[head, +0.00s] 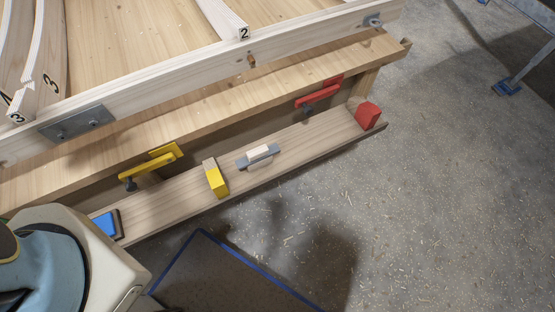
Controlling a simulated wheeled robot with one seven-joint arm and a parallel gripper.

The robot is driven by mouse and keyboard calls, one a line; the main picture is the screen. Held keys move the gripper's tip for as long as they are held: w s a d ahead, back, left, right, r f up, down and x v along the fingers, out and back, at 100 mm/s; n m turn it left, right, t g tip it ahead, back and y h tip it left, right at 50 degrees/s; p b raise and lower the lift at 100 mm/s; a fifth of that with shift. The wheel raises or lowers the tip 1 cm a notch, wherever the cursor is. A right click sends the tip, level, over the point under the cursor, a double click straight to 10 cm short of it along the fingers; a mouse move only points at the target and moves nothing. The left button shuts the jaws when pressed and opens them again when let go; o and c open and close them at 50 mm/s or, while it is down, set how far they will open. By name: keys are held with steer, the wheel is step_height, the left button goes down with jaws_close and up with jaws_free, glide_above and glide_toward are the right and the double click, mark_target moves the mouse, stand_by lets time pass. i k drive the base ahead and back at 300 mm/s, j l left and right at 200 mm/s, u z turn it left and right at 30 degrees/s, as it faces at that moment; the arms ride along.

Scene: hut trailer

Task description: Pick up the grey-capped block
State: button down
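On the narrow wooden ledge (180,204) in the head view lies a grey piece with a pale wooden block on its middle (258,155). Grey shows at both of its ends and along its near side; it is the only grey block-like thing on the ledge, right of centre. It lies flat, apart from its neighbours. No gripper shows in this view; only a cream and blue-grey part of my own body fills the lower left corner.
A yellow block with a wooden end (217,182) is left of it, a red block (367,116) at the ledge's right end. A blue dark-rimmed pad (106,224) lies far left. Yellow (148,166) and red (317,95) clamps sit behind. Floor in front has a blue-taped outline (258,267).

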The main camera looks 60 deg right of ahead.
mark_target(260, 157)
steer(key=k+j+z, duration=0.15)
steer(key=z, duration=0.2)
steer(key=k+z, duration=0.35)
steer(key=k+j+z, duration=0.1)
steer(key=z, duration=0.3)
steer(key=k+l+z, duration=0.1)
steer(key=k, duration=0.4)
steer(key=k+l+z, duration=0.1)
steer(key=k, duration=0.4)
steer(key=k+l+z, duration=0.1)
steer(key=k+l, duration=0.15)
steer(key=k, duration=0.2)
steer(key=k+l+z, duration=0.15)
steer(key=k, duration=0.35)
steer(key=i+l+u, duration=0.15)
steer(key=u, duration=0.8)
steer(key=i+l+u, duration=0.45)
steer(key=l, duration=0.25)
steer(key=l+u, duration=0.25)
steer(key=i+l+u, duration=0.25)
steer(key=l, duration=0.3)
steer(key=i+l, duration=0.1)
steer(key=l, duration=1.1)
steer(key=i+u, duration=0.05)
steer(key=i, duration=0.05)
